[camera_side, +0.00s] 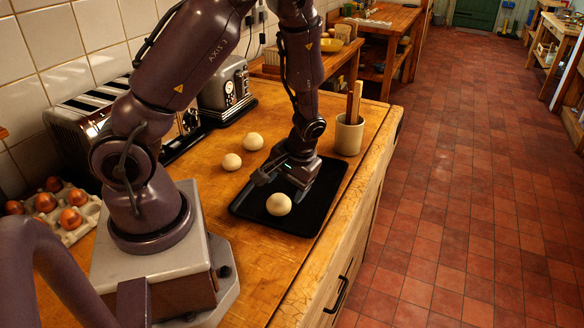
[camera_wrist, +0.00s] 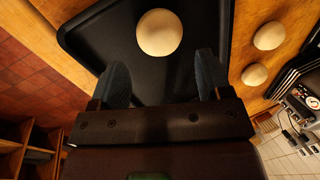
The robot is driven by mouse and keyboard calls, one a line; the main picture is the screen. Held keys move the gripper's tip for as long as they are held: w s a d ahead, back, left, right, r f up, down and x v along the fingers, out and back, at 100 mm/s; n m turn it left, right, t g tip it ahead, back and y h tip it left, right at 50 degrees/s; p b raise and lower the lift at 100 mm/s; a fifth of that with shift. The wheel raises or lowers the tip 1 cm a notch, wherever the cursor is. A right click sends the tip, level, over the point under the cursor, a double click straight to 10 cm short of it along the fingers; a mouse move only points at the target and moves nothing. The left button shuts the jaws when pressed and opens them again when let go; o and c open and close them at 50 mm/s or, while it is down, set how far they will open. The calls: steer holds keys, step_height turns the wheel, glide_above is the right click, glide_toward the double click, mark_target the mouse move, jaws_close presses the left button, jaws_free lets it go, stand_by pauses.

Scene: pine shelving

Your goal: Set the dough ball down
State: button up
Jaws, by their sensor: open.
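A pale round dough ball (camera_side: 278,204) rests on a black baking tray (camera_side: 322,205), near the tray's front end in the side view. In the wrist view the dough ball (camera_wrist: 159,32) lies just beyond my fingertips, apart from them, with the dark tray (camera_wrist: 100,35) under it. My gripper (camera_side: 282,190) is low over the tray, right behind the ball. In the wrist view my gripper (camera_wrist: 162,75) has its two fingers spread wide with nothing between them.
Two more dough balls (camera_side: 253,141) (camera_side: 232,162) sit on the wooden worktop left of the tray. A crock with wooden utensils (camera_side: 348,134) stands behind the tray. An egg carton (camera_side: 75,218), a toaster (camera_side: 90,115) and another appliance (camera_side: 225,92) line the wall side.

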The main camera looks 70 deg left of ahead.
steer(key=d+r+m+t+h, duration=0.15)
steer(key=d+r, duration=0.25)
steer(key=r, duration=0.5)
steer(key=d+r+m+t+h, duration=0.1)
steer(key=d+r+m+t, duration=0.2)
steer(key=r, duration=0.6)
steer(key=s+d+r+m+t, duration=0.3)
steer(key=s+d+r, duration=0.2)
steer(key=r, duration=0.4)
steer(key=shift+s+r, duration=0.35)
steer(key=shift+s, duration=0.3)
